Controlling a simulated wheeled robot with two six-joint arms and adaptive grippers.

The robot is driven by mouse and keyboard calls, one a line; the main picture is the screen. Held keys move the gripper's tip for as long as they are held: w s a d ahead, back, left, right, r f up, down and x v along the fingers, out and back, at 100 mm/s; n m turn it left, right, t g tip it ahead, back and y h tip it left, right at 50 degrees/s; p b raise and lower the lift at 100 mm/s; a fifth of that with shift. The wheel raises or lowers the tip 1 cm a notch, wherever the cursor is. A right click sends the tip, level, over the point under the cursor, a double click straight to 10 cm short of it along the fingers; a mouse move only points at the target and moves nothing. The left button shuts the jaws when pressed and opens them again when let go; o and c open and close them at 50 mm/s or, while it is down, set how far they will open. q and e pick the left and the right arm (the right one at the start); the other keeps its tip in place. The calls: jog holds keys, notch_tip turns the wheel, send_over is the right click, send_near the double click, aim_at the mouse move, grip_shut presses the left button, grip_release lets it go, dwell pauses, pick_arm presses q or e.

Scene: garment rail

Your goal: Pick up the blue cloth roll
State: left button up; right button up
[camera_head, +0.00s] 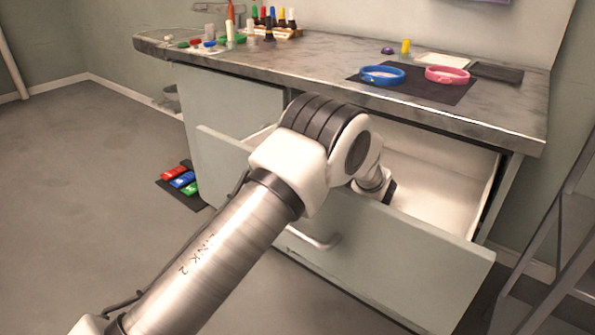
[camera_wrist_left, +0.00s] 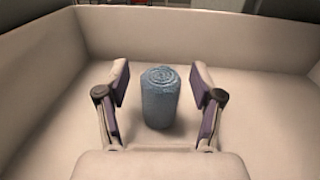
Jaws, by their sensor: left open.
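The blue cloth roll (camera_wrist_left: 159,98) stands upright on the floor of the open drawer in the left wrist view. Its coiled top faces up towards the camera. My left gripper (camera_wrist_left: 160,88) is open, with one finger on each side of the roll. A gap shows between each finger and the roll. In the head view my left arm reaches over the front of the pulled-out drawer (camera_head: 440,190). There the roll and the gripper's fingers are hidden behind the arm and the drawer front. My right gripper is not in view.
The drawer walls (camera_wrist_left: 40,65) surround the roll, and the floor around it looks bare. The counter (camera_head: 300,68) above holds a blue ring (camera_head: 382,75), a pink ring (camera_head: 447,75) and several bottles. Coloured items lie on a floor mat (camera_head: 190,200). A ladder (camera_head: 560,235) stands at right.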

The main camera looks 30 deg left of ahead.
pick_arm(q)
jog(key=shift+d+r, duration=0.1)
jog(key=shift+c, duration=0.4)
jog(key=c, duration=0.9)
jog(key=shift+r, duration=0.1)
